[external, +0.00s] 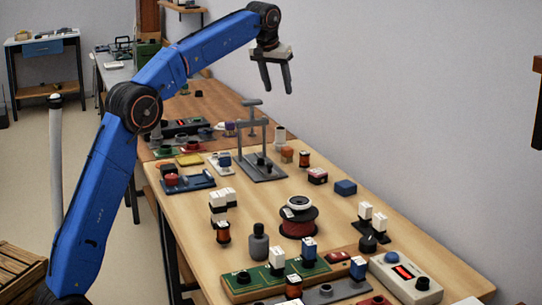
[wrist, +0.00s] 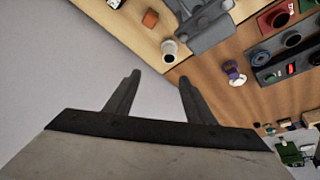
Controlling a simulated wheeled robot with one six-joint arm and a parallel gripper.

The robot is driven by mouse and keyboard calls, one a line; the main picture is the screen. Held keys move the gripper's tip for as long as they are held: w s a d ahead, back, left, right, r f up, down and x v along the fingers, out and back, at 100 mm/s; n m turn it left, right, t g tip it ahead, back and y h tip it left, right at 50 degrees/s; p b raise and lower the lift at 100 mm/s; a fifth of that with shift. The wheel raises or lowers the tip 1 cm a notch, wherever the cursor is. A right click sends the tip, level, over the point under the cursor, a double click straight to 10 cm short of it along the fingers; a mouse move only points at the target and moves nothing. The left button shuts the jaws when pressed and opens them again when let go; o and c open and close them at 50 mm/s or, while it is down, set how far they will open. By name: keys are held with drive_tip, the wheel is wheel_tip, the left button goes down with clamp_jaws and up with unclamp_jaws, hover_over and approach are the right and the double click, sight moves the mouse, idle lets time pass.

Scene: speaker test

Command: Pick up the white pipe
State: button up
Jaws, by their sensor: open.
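A small white cylinder that looks like the white pipe (external: 279,138) stands upright on the workbench near its wall-side edge, just beyond a grey press stand. The wrist view shows the pipe (wrist: 169,55) from above, with a round dark opening and a pale rim, near the bench edge. My gripper (external: 277,90) is open and empty, high above the bench with its fingers pointing down. In the wrist view the fingertips of my gripper (wrist: 159,77) are apart, and the pipe appears just past them. No contact shows.
The grey press stand (external: 262,170) rises close to the pipe. An orange block (external: 287,155) sits next to it on the near side. A purple and white spool (wrist: 234,74) stands on the darker table beyond. The wall runs close along the bench's right side.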

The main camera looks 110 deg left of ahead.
drive_tip(key=s+a, duration=0.2)
approach(281, 128)
drive_tip(key=x, duration=0.9)
drive_tip(key=shift+d+f, duration=0.15)
drive_tip(key=shift+d, duration=0.05)
drive_tip(key=shift+x, duration=2.7)
drive_tip(key=shift+s, duration=0.2)
drive_tip(key=c, duration=0.9)
